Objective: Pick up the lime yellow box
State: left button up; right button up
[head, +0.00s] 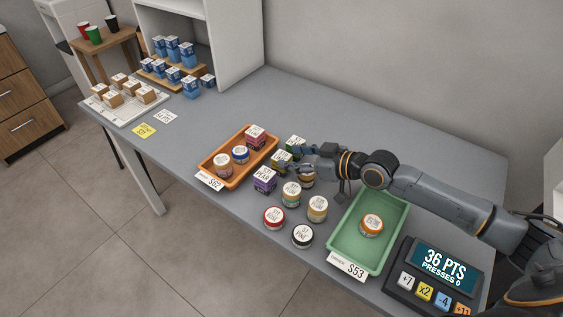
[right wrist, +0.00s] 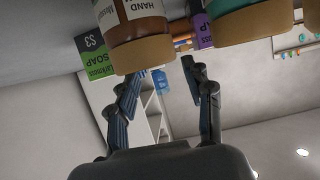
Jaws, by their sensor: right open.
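The lime yellow box (head: 281,161) stands on the grey counter just right of the orange tray in the head view. It is partly hidden by my right gripper (head: 295,168), which is low beside its right side. A green box (head: 297,143) stands just behind it. In the right wrist view, which looks upside down, my right gripper (right wrist: 163,74) has its fingers spread, with nothing held between them. A green-labelled soap box (right wrist: 97,60) shows left of the fingers there; I cannot tell which of the two boxes it is. My left gripper is not in view.
The orange tray (head: 213,178) holds a box and jars. A purple box (head: 264,181) and several jars (head: 291,194) stand in front of my gripper. A green tray (head: 344,252) with one jar is at the right. The counter behind is clear.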

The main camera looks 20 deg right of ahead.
aim_at(282, 156)
jog(key=x, duration=0.5)
jog(key=shift+w+f+p, duration=0.1)
jog(key=shift+f+p, duration=0.1)
jog(key=shift+p, duration=0.15)
jog(key=shift+d, duration=0.1)
jog(key=c, duration=1)
